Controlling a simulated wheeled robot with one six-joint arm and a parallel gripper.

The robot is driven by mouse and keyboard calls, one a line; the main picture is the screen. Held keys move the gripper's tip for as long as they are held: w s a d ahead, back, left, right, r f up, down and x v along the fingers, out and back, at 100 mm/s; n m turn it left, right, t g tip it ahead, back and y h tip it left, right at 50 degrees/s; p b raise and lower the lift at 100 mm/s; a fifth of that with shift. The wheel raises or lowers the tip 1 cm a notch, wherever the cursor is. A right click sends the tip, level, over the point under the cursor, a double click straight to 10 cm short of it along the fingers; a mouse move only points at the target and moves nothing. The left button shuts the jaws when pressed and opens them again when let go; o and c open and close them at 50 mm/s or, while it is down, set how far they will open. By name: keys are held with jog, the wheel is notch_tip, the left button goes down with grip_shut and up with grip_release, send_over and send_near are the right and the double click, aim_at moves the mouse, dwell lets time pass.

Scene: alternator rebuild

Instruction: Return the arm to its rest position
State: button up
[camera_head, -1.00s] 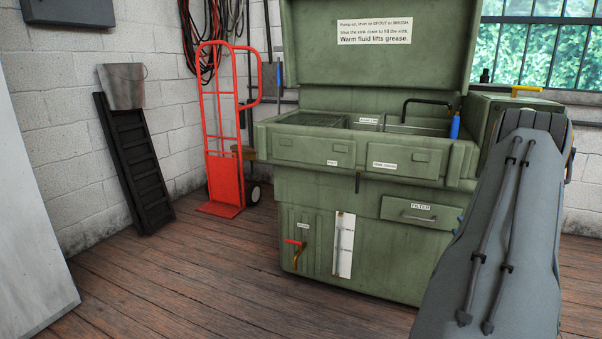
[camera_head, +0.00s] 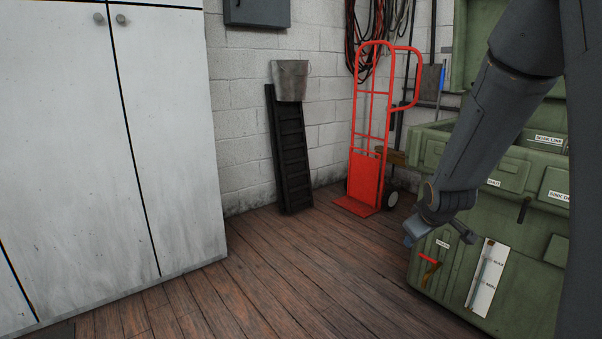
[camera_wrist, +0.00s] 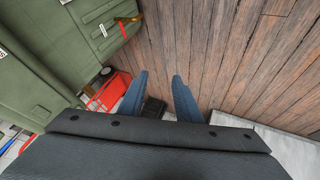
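My arm hangs down on the right of the head view, in front of the green parts washer (camera_head: 530,255). My gripper (camera_head: 438,236) is at its lower end, in front of the washer's left side in the picture. In the wrist view, my gripper (camera_wrist: 160,84) shows two blue fingers spread apart with nothing between them. Wooden floor and a dark object show through the gap. The upper arm hides part of the washer.
A white cabinet (camera_head: 175,130) stands at the left. A red hand truck (camera_head: 366,180), a black ramp-like panel (camera_head: 289,150) and a grey bucket (camera_head: 290,80) are by the brick wall. The wooden floor (camera_head: 270,270) between cabinet and washer is clear.

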jog(key=s+a+r+g+y, duration=0.1)
jog(key=s+a+g, duration=0.1)
jog(key=s+a, duration=0.65)
jog(key=s+a+r+g+y, duration=0.1)
jog(key=s+a, duration=0.4)
jog(key=a, duration=0.6)
jog(key=s+a+r+g, duration=0.15)
jog(key=s+a, duration=0.35)
jog(key=s, duration=0.5)
jog(key=s+a+r+g, duration=0.1)
jog(key=s+a+g, duration=0.25)
jog(key=s, duration=0.65)
jog(key=d+r+m+p, duration=0.5)
jog(key=d+r+p, duration=0.9)
jog(key=p, duration=1)
notch_tip(320, 180, up, 3)
jog(key=shift+s+r+t, duration=0.15)
jog(key=shift+s+t, duration=0.15)
jog(key=shift+s, duration=0.15)
jog(key=shift+d, duration=0.1)
